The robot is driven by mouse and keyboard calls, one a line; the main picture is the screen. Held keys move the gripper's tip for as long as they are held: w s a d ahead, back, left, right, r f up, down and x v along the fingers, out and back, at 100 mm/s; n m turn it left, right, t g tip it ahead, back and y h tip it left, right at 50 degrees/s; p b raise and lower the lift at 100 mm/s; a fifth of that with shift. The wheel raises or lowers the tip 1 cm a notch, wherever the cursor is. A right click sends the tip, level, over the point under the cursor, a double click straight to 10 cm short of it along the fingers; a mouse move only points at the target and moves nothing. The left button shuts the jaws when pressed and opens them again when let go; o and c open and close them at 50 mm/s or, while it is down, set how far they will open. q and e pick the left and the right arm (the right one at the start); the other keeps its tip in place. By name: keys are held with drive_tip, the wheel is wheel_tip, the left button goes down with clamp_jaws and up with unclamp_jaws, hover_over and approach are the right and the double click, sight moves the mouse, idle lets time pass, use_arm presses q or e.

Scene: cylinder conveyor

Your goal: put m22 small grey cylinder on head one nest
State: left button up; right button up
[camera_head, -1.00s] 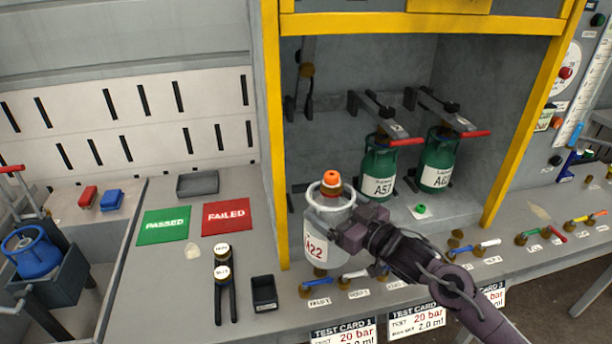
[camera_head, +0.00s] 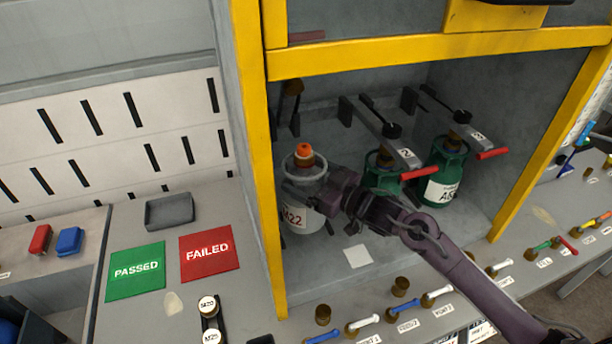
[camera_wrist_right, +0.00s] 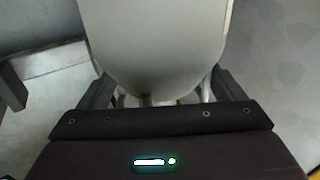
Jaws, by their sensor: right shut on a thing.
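The small grey cylinder (camera_head: 309,217), with an orange cap and a label ending in 22, is upright inside the yellow-framed cabinet at its left side. My right gripper (camera_head: 322,192) is shut on it from the right. In the right wrist view the cylinder (camera_wrist_right: 155,45) fills the space between the two fingers. A dark raised head arm (camera_head: 291,92) is behind and above the cylinder at the cabinet's left. The head one nest is not clearly visible behind the cylinder. I cannot tell whether the cylinder's base touches the floor. My left gripper is not in view.
Two green cylinders stand to the right under heads marked 2 and 3; the nearer one (camera_head: 383,177) is partly behind my arm, the other (camera_head: 441,190) is clear. The yellow left post (camera_head: 262,150) is close to the grey cylinder. Valves (camera_head: 400,287) line the front edge.

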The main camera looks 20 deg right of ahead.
drive_tip(key=shift+w+f+p, duration=0.1)
drive_tip(key=shift+f+p, duration=0.3)
drive_tip(key=shift+f, duration=2.35)
drive_tip(key=o, duration=1.3)
drive_tip(key=shift+f, duration=0.25)
drive_tip(key=shift+o, duration=0.2)
drive_tip(key=shift+r, duration=0.15)
drive_tip(key=shift+s+d, duration=0.2)
drive_tip(key=shift+s, duration=0.1)
drive_tip(key=b+v, duration=0.1)
drive_tip(key=v, duration=1)
drive_tip(key=shift+s+b, duration=0.25)
drive_tip(key=shift+b, duration=0.15)
